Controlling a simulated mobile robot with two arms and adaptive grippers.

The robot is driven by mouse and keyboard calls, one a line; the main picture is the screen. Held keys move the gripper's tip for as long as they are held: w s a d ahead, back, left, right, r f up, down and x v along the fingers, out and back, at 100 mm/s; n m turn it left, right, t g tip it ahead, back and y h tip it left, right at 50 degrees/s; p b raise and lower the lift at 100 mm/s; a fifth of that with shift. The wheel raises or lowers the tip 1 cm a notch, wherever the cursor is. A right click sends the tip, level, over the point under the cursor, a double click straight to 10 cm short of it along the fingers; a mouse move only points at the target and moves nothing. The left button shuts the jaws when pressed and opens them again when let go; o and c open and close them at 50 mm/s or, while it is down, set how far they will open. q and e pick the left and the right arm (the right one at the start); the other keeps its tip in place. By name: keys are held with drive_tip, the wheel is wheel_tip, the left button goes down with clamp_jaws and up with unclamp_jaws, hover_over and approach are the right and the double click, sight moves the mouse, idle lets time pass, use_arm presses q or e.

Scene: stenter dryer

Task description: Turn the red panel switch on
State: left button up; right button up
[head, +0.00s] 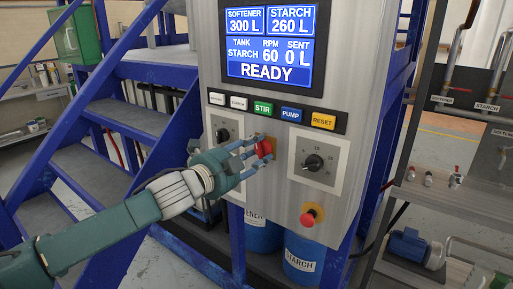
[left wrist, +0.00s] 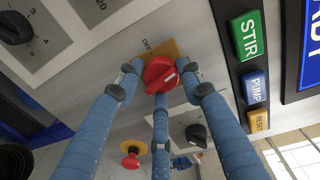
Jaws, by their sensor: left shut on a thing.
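The red panel switch (head: 264,147) is a round red knob on a yellow plate, on the grey panel between two black dials. My right gripper is in neither view.
A display (head: 268,42) reads READY above a row of buttons, including green STIR (head: 263,108), blue PUMP (head: 291,114) and yellow RESET (head: 323,121). A red mushroom button (head: 309,216) sits below the right dial (head: 314,163). Blue stairs (head: 110,110) stand at left.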

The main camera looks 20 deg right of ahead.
use_arm(q)
drive_tip(key=shift+w+a+r+m+p, duration=0.1)
drive_tip(key=shift+m+p, duration=0.1)
drive_tip(key=shift+m, duration=0.35)
drive_tip(key=shift+w+a+r+m+p, duration=0.1)
drive_tip(key=shift+m+p, duration=0.05)
drive_tip(key=shift+m, duration=0.4)
drive_tip(key=shift+r+m, duration=0.1)
drive_tip(key=shift+m, duration=0.2)
drive_tip(key=o, duration=1.1)
drive_tip(key=v, duration=1.2)
drive_tip(key=shift+d, duration=0.1)
